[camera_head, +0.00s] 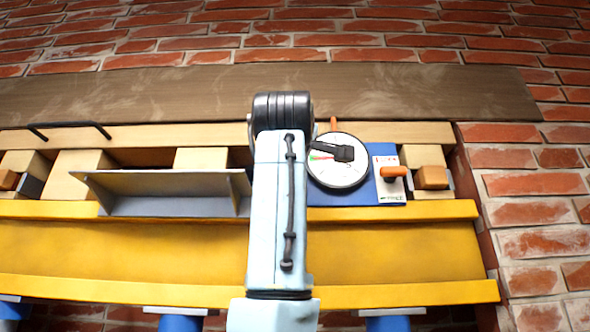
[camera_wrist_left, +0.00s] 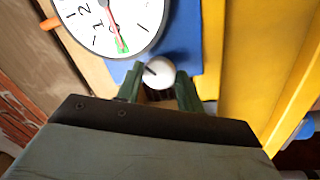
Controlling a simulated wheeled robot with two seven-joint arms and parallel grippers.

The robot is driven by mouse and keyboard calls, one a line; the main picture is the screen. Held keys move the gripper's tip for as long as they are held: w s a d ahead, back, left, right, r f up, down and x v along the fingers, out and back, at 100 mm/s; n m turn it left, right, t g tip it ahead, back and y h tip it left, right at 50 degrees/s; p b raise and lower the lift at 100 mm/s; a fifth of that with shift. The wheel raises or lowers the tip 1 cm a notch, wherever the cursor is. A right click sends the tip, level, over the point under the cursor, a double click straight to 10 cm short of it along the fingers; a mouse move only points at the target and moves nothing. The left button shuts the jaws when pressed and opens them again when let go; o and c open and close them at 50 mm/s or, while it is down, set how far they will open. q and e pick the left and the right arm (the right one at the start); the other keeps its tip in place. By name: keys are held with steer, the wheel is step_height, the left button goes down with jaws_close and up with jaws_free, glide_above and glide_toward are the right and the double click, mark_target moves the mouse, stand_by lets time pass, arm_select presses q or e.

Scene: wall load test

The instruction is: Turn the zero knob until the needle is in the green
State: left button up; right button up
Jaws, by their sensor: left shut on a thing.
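The round white dial (camera_wrist_left: 108,22) shows in part in the left wrist view, its top cut off. Its red needle (camera_wrist_left: 113,25) points down, with the tip on or right beside the green mark (camera_wrist_left: 122,45); I cannot tell exactly which. The white zero knob (camera_wrist_left: 158,72), with a dark line on its face, sits just below the dial's rim. My left gripper (camera_wrist_left: 159,87) is shut on the knob, one green finger on each side. In the head view the dial (camera_head: 338,175) is partly covered by a dark piece, and my arm hides the knob and gripper. My right gripper is not in view.
The dial sits on a blue panel (camera_head: 345,198). A white plate with an orange lever (camera_head: 393,173) is right of it. A yellow beam (camera_head: 150,250) runs below, with a metal angle (camera_head: 165,190) above it at left. A brick wall (camera_head: 535,190) stands behind.

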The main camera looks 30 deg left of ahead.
arm_select(q)
steer(key=shift+r, duration=0.1)
steer(key=o, duration=1)
steer(key=b+v, duration=0.5)
steer(key=v, duration=0.8)
steer(key=shift+s+d, duration=0.15)
steer(key=shift+s, duration=0.05)
